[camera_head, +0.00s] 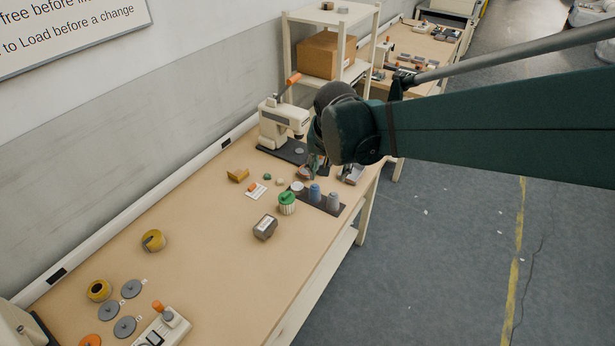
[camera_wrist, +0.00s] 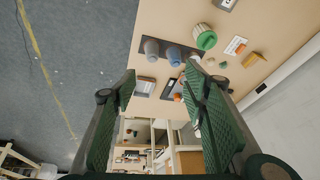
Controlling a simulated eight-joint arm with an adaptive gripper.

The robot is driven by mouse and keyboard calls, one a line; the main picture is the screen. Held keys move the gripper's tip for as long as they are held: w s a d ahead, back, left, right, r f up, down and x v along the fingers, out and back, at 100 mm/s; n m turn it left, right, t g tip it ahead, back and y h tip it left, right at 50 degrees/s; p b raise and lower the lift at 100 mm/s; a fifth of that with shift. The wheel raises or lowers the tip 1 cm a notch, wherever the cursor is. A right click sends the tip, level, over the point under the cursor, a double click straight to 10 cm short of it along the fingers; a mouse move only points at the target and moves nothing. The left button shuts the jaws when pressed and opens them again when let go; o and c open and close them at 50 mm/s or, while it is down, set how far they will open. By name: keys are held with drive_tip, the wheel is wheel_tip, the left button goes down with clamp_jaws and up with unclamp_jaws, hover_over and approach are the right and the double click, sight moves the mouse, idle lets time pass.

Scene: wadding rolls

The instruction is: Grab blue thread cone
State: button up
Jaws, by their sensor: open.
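The blue thread cone (camera_head: 314,193) stands on a dark tray (camera_head: 340,212) near the front edge of the table. A grey cone (camera_head: 333,201) stands beside it on the right, and a pale round piece (camera_head: 297,187) is on its left. In the wrist view the blue cone (camera_wrist: 173,56) shows beyond the fingertips, between the grey cone (camera_wrist: 151,48) and the pale piece. My gripper (camera_wrist: 159,78) is open with nothing between its fingers. In the head view my gripper (camera_head: 317,164) hangs above and behind the tray, partly hidden by my wrist.
A green-lidded ribbed jar (camera_head: 287,203) stands just left of the tray. A grey box (camera_head: 265,227) lies in front of it. A small grey block (camera_head: 352,175) lies right of my gripper. The table's middle is mostly clear.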

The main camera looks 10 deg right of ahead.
drive_tip(key=w+f+m+g+p, duration=0.1)
drive_tip(key=w+f+m, duration=0.1)
drive_tip(key=w+f, duration=0.5)
drive_tip(key=m+g+h+p, duration=0.1)
drive_tip(key=m, duration=0.2)
hover_over(314, 187)
drive_tip(key=s+a, duration=0.1)
drive_tip(key=a, duration=0.1)
wheel_tip(314, 187, down, 9)
drive_tip(key=shift+s+d+r, duration=0.1)
drive_tip(key=shift+s+r, duration=0.1)
drive_tip(key=shift+f+g, duration=0.1)
drive_tip(key=shift+g, duration=0.2)
drive_tip(key=shift+x, duration=1.2)
drive_tip(key=shift+w+f, duration=0.1)
drive_tip(key=shift+b+x, duration=0.4)
drive_tip(key=shift+x, duration=2.1)
drive_tip(key=shift+w+d, duration=0.15)
drive_tip(key=shift+d, duration=0.05)
drive_tip(key=shift+c, duration=0.7)
drive_tip(key=c, duration=0.9)
